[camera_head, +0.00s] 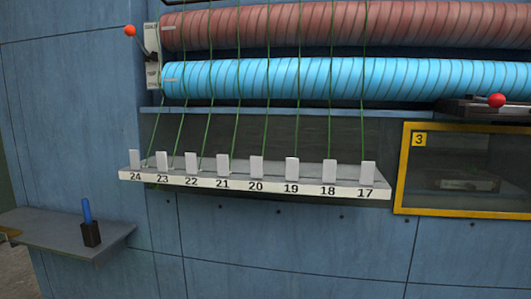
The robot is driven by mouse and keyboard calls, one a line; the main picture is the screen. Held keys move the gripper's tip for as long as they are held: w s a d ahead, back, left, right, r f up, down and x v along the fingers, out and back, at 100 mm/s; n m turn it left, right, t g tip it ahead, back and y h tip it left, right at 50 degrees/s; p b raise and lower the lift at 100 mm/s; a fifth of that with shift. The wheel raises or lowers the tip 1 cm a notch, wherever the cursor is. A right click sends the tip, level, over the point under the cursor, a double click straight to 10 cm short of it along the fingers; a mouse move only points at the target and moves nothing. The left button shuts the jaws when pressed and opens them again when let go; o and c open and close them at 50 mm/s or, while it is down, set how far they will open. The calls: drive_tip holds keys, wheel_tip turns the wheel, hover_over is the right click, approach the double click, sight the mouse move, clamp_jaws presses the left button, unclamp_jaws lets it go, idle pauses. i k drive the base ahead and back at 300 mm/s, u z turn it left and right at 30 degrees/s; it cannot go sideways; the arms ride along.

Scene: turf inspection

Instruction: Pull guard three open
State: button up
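Guard three (400,182) is a yellow-framed panel at the right edge of the head view, marked with a yellow "3" label (419,140). Its pane is dark and see-through, and a grey shape shows faintly behind it. The frame looks flush with the blue wall, so the guard appears shut. Its right side runs out of the picture, and no handle shows on the visible part. My gripper is not in view.
A white shelf (250,184) with numbered tabs 17 to 24 juts out left of the guard, with green cords above. Red-knobbed levers show at upper left (130,31) and above the guard (496,101). A grey side shelf (50,232) holds a blue-handled tool (87,211).

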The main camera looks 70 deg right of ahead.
sight(419, 138)
drive_tip(key=z, duration=3.5)
drive_tip(key=k, duration=0.45)
drive_tip(key=z, duration=1.2)
drive_tip(key=i, duration=1.6)
drive_tip(key=u, duration=0.75)
